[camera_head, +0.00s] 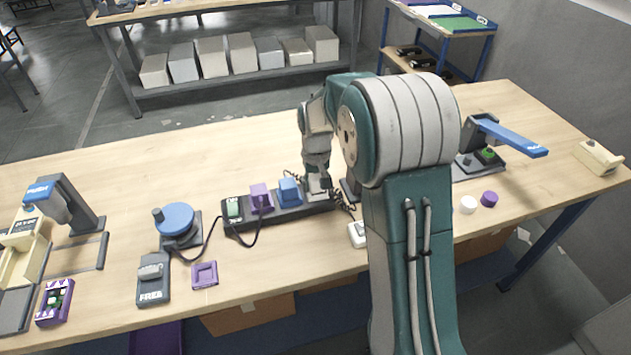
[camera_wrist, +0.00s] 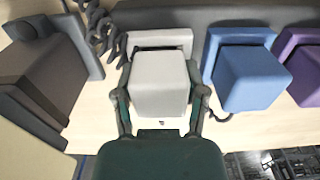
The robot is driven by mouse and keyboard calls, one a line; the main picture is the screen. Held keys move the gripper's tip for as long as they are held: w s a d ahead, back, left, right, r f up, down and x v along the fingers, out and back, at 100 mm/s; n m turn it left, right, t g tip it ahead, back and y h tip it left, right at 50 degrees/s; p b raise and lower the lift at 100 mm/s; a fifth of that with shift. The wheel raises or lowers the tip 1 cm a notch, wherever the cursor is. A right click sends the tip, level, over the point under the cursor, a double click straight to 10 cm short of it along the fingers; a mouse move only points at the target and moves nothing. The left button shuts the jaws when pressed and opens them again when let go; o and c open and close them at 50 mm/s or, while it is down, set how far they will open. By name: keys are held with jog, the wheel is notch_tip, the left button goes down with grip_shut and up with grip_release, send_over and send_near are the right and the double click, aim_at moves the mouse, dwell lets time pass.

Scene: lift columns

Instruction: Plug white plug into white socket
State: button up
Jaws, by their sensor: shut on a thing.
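In the wrist view my gripper (camera_wrist: 162,108) is shut on the white plug (camera_wrist: 159,84), with one finger on each side of it. The white socket (camera_wrist: 176,40) shows as a pale block just behind the plug, on the dark power strip. The plug is lined up in front of the socket and overlaps it in the picture. I cannot tell how deep it sits. In the head view my gripper (camera_head: 318,190) is at the right end of the power strip (camera_head: 287,215), and the plug there is mostly hidden by the gripper.
A blue plug (camera_head: 289,191) and a purple plug (camera_head: 261,198) stand on the strip to the left. A coiled dark cable (camera_wrist: 103,30) hangs close by. A dark block (camera_wrist: 45,65) stands beside my gripper in the wrist view. A blue disc device (camera_head: 174,220) stands farther left.

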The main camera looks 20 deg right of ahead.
aim_at(316, 176)
jog(key=shift+f, duration=0.1)
jog(key=o, duration=1.1)
jog(key=shift+o, duration=0.5)
jog(key=shift+r, duration=3.45)
jog(key=shift+r, duration=0.1)
